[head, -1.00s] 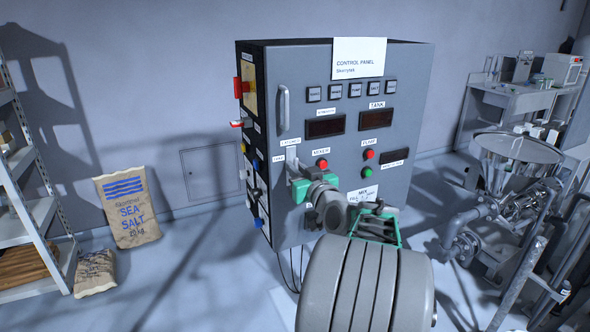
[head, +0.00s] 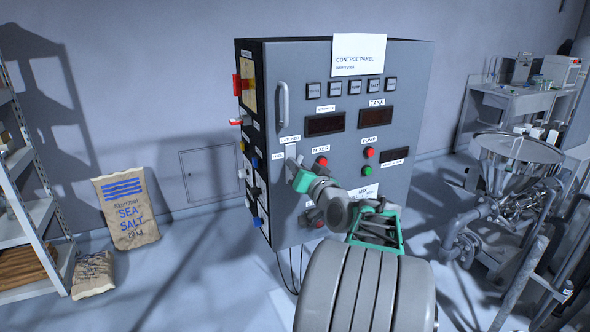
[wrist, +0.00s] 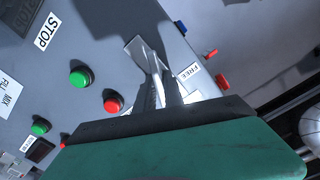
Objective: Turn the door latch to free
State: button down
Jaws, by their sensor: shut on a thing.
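The door latch (head: 291,152) is a small pale lever on the left part of the grey control panel's front, below the long door handle. In the head view its upper end shows between the LATCHED label and the FREE label (head: 278,156); my gripper hides the rest. In the wrist view the latch (wrist: 142,50) is a flat grey plate at my fingertips, and the FREE label (wrist: 187,72) lies just right of it. My gripper (head: 297,177) is shut on the latch, its wrist tilted down to the right.
The control panel (head: 405,80) carries a handle (head: 283,107), a red mixer button (head: 321,162) and other buttons close right of my gripper. Red switches (head: 237,87) stick out of its left side. A steel hopper (head: 515,150) stands at right, a salt bag (head: 128,210) at left.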

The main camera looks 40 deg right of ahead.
jog(key=m+p, duration=0.1)
jog(key=m, duration=0.5)
jog(key=shift+d, duration=0.15)
jog(key=m+p, duration=0.1)
jog(key=m, duration=0.3)
jog(key=shift+f+m+p, duration=0.2)
jog(key=shift+m+p, duration=0.1)
jog(key=shift+p, duration=0.05)
jog(key=shift+f+m+p, duration=0.15)
jog(key=shift+m+p, duration=0.3)
jog(key=shift+m, duration=0.45)
jog(key=c, duration=1.5)
grip_release()
jog(key=shift+o, duration=0.2)
jog(key=shift+s, duration=0.1)
jog(key=b+v, duration=0.1)
jog(key=v, duration=0.6)
jog(key=shift+s+b, duration=0.4)
